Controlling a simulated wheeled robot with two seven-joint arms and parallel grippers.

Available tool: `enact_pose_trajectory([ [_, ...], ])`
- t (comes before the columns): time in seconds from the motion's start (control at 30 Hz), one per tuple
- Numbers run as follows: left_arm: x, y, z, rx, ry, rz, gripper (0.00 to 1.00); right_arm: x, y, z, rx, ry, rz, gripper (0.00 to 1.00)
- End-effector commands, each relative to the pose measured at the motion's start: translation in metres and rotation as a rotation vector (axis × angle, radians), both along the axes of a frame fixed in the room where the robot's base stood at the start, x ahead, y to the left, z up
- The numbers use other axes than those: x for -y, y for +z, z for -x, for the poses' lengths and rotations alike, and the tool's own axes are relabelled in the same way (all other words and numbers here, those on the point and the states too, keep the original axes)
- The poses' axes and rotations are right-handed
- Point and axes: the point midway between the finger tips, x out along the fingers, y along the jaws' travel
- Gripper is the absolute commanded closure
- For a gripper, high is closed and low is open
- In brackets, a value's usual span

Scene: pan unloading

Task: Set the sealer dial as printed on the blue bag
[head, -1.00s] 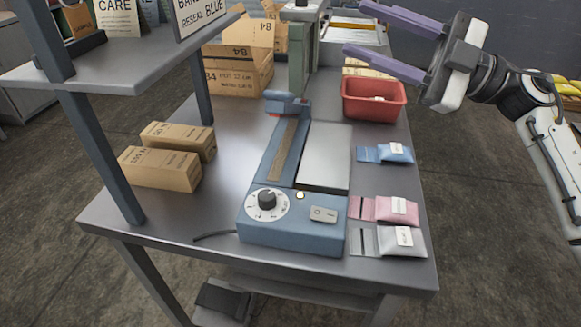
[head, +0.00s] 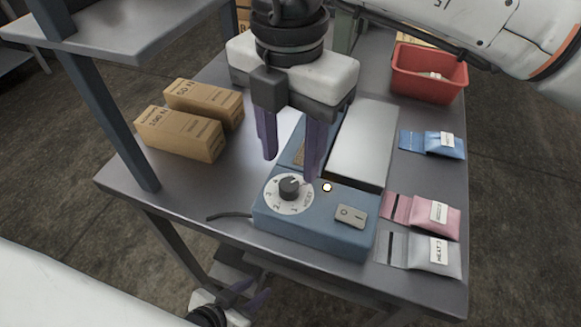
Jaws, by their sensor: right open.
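The blue sealer (head: 325,230) stands on the metal table. Its black dial knob (head: 289,188) sits on a white numbered face; I cannot tell its setting. The blue bag (head: 445,145) lies at the right with a white label, its print too small to read. My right gripper (head: 289,171) points down just above and behind the dial, fingers apart on nothing. It hides part of the sealer's arm. My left gripper (head: 259,289) is low, below the table's front edge, with its fingers seemingly apart and empty.
A pink bag (head: 437,213) and a grey bag (head: 432,252) lie nearer at the right. A red bin (head: 428,75) is behind. Two cardboard boxes (head: 178,133) sit left, beside the shelf post (head: 100,115). A switch (head: 351,216) is right of the dial.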

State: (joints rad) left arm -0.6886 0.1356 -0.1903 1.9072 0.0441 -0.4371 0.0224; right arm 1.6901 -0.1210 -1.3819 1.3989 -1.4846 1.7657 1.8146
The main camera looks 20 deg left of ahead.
Motion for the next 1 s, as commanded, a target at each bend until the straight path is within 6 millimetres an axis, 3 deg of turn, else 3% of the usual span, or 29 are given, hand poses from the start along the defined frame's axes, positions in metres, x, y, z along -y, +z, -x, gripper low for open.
enact_pose_trajectory([
  [0.1,0.0,0.004,0.0,-0.001,0.0,0.0,0.69,0.0,-0.021,0.001,-0.004,0.0,0.0,0.57],
  [0.3,0.0,0.006,0.0,0.0,-0.001,0.001,0.69,0.0,-0.044,0.001,-0.004,0.0,-0.002,0.57],
  [0.67,0.001,0.007,0.0,0.002,-0.001,0.001,0.69,-0.001,-0.051,0.0,-0.002,0.001,-0.004,0.57],
  [0.9,0.001,0.008,-0.001,0.004,0.0,0.002,0.69,-0.001,-0.051,0.0,-0.002,0.001,-0.004,0.96],
  [1.0,0.001,0.008,-0.002,0.006,-0.001,0.001,0.69,-0.001,-0.051,0.0,-0.002,0.002,-0.004,0.98],
])
